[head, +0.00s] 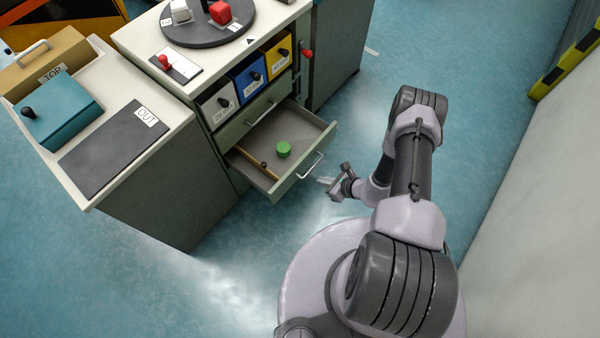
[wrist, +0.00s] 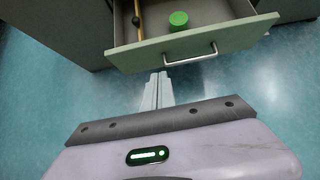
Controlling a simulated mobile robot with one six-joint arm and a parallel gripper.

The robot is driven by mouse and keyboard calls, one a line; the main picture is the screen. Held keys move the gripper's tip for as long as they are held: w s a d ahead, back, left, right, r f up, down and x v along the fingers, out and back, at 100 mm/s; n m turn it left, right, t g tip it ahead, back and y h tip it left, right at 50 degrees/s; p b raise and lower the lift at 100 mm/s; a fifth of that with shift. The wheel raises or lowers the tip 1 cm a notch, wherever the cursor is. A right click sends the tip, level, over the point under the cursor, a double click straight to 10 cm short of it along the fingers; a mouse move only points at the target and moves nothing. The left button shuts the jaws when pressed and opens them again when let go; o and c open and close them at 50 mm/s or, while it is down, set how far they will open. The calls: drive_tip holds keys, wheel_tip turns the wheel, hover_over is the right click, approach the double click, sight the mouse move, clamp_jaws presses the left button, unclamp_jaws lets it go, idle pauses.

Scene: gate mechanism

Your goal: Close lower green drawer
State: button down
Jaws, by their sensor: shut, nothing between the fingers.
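The lower green drawer (head: 300,172) is pulled out of the grey cabinet, and its inside shows from above. A green cylinder (head: 283,149) and a thin wooden rod (head: 252,163) lie in it. The drawer's front (wrist: 195,43) with its metal bar handle (wrist: 191,56) fills the top of the wrist view. My gripper (head: 327,184) is just outside the drawer front, beside the handle and apart from it in the head view. In the wrist view my gripper (wrist: 158,78) is shut and empty, its tips close to the lower edge of the drawer front; I cannot tell if they touch.
The upper green drawer (head: 252,116) above is less extended. White, blue and yellow small drawers (head: 247,78) sit over it. A side counter (head: 170,110) with a dark OUT mat stands left. The floor in front is clear; a pale wall rises at right.

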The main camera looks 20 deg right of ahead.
drive_tip(key=b+x, duration=0.2)
drive_tip(key=x, duration=0.2)
drive_tip(key=r+b+x, duration=0.1)
drive_tip(key=b+x, duration=0.1)
drive_tip(key=x, duration=0.2)
drive_tip(key=w+a+b+x, duration=0.1)
drive_tip(key=x, duration=0.3)
drive_tip(key=shift+w+a+r+b, duration=0.1)
drive_tip(key=shift+w+a+b, duration=0.05)
drive_tip(key=shift+w+b, duration=0.2)
drive_tip(key=shift+w+a+r, duration=0.1)
drive_tip(key=shift+w+a, duration=0.1)
